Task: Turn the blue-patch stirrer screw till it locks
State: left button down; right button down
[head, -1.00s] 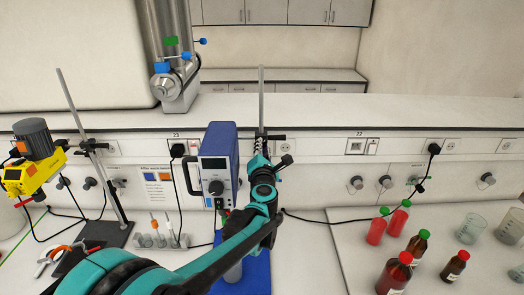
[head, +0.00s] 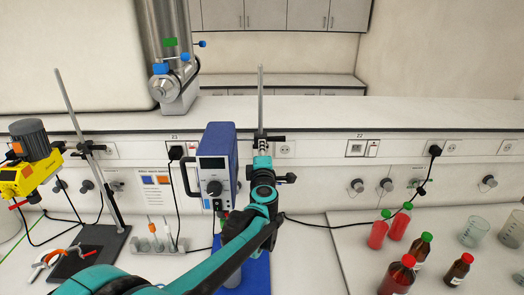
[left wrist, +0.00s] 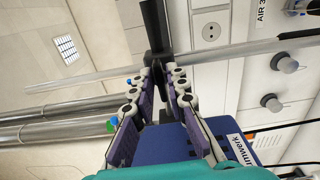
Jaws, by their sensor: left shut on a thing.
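The blue stirrer (head: 217,150), with a display and a knob on its front, stands above the blue patch (head: 258,275). A thin upright rod (head: 260,95) rises behind it and carries a black clamp (head: 272,138). My left gripper (head: 262,148) is at this clamp, just right of the stirrer. In the left wrist view, my left gripper (left wrist: 160,66) is shut on a black part of the clamp (left wrist: 155,30) beside the rod (left wrist: 235,51); this seems to be the screw, mostly hidden between the fingertips. My right gripper is not in view.
A yellow stirrer (head: 18,180) on a black-based stand (head: 92,248) is at the left. A small rack (head: 158,243) stands between. Red bottles (head: 397,272) and beakers (head: 472,232) stand on the right. A black cable (head: 335,222) crosses the bench between them.

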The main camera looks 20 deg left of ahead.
pick_arm(q)
jog(key=shift+m, duration=0.3)
jog(key=c, duration=1.5)
grip_release()
jog(key=shift+d, duration=0.1)
jog(key=shift+c, duration=0.2)
jog(key=v, duration=1.2)
